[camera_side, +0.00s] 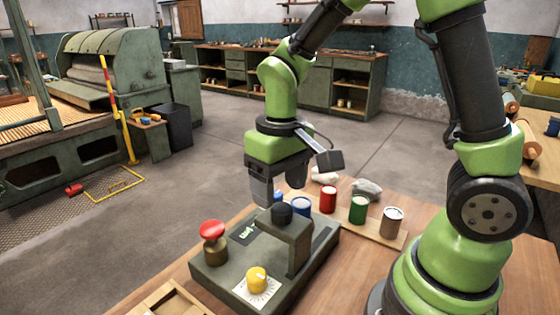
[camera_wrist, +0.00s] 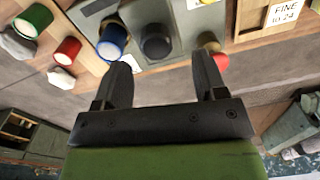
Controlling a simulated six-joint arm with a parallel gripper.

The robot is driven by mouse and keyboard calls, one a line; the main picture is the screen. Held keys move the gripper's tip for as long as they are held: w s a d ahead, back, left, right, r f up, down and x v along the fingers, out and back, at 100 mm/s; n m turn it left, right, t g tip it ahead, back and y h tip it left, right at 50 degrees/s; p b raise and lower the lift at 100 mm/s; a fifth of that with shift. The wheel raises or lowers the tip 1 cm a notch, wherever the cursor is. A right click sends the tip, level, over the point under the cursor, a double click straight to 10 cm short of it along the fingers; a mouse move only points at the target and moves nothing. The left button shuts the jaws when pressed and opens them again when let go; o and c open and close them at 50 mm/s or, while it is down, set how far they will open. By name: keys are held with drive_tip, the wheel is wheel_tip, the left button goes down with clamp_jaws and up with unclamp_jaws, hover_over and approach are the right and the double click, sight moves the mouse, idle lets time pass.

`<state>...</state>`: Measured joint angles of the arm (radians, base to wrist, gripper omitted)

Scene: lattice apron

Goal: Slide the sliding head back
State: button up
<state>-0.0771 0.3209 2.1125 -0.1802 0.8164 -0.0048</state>
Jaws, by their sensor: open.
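The sliding head appears to be the grey-green raised block (camera_side: 287,236) on the control box (camera_side: 218,277), with a round black knob (camera_side: 281,212) on top. My gripper (camera_side: 277,196) is above and close behind this knob, pointing down. In the wrist view the open fingers (camera_wrist: 165,62) are spread wide, and the black knob (camera_wrist: 156,44) lies beyond the gap between them. The fingers hold nothing. Whether a finger touches the knob cannot be told. The near finger covers part of the scene behind it in the side view.
A red mushroom button (camera_side: 212,231) and a yellow knob (camera_side: 257,278) are on the box. Pale cloths (camera_side: 367,188) lie nearby. A wooden tray (camera_side: 165,300) is in front.

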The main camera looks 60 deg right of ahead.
wheel_tip(320, 180, up, 6)
drive_tip(key=shift+f, duration=0.15)
idle(0.3)
drive_tip(key=s+r+m+t+y, duration=0.1)
drive_tip(key=s+r+m+t, duration=0.1)
drive_tip(key=s+r+t, duration=0.5)
drive_tip(key=s, duration=0.4)
drive_tip(key=shift+a+y, duration=0.2)
drive_tip(key=shift+y, duration=0.2)
